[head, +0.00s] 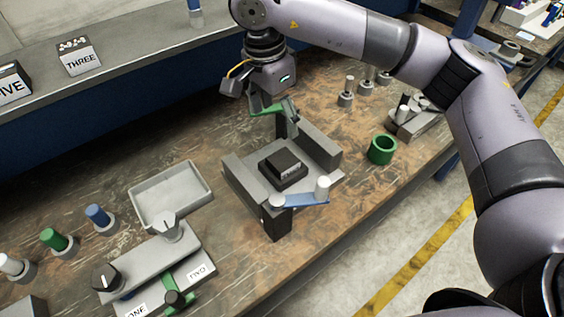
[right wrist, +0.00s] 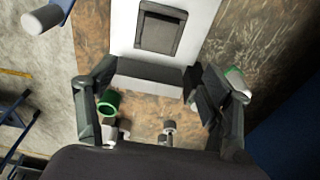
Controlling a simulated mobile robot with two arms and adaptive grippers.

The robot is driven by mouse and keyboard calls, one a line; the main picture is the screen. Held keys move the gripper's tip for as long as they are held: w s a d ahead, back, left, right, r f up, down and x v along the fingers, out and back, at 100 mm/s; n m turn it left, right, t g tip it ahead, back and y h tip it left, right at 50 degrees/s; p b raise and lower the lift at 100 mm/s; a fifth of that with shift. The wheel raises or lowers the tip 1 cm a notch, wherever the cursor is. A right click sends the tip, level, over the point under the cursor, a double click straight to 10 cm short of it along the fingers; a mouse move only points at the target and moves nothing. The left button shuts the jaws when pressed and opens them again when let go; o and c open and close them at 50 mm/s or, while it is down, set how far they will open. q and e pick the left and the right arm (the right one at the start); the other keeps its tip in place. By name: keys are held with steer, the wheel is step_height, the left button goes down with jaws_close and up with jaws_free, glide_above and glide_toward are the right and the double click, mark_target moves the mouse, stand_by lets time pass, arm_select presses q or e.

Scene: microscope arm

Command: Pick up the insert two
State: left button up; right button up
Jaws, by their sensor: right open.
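A dark block with a small light label (head: 283,168) sits in the grey fixture (head: 240,182) in the middle of the bench. I cannot read its label. It also shows as a grey square block (right wrist: 160,32) in the right wrist view. A white tag reading TWO (head: 199,271) lies on the grey stand at the lower left, beside a ONE tag. I cannot tell which piece is insert two. My right gripper (head: 268,104) is open above the fixture's far end, apart from the block; its fingers (right wrist: 160,78) are empty. My left gripper is not in view.
A green ring (head: 382,149) stands to the right. A grey tray (head: 170,194) is at left. Boxes labelled THREE (head: 79,58) and FIVE stand on the shelf.

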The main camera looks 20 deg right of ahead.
steer(key=p, duration=0.2)
glide_above(283, 159)
steer(key=f, duration=0.8)
steer(key=shift+a+f, duration=0.1)
steer(key=shift+a, duration=0.15)
step_height(283, 159, down, 5)
steer(key=shift+d+r+p, duration=0.15)
steer(key=shift+p, duration=1)
steer(key=shift+f, duration=0.3)
steer(key=shift+c, duration=0.4)
jaws_close()
steer(key=shift+w+r, duration=0.1)
steer(key=shift+r, duration=0.05)
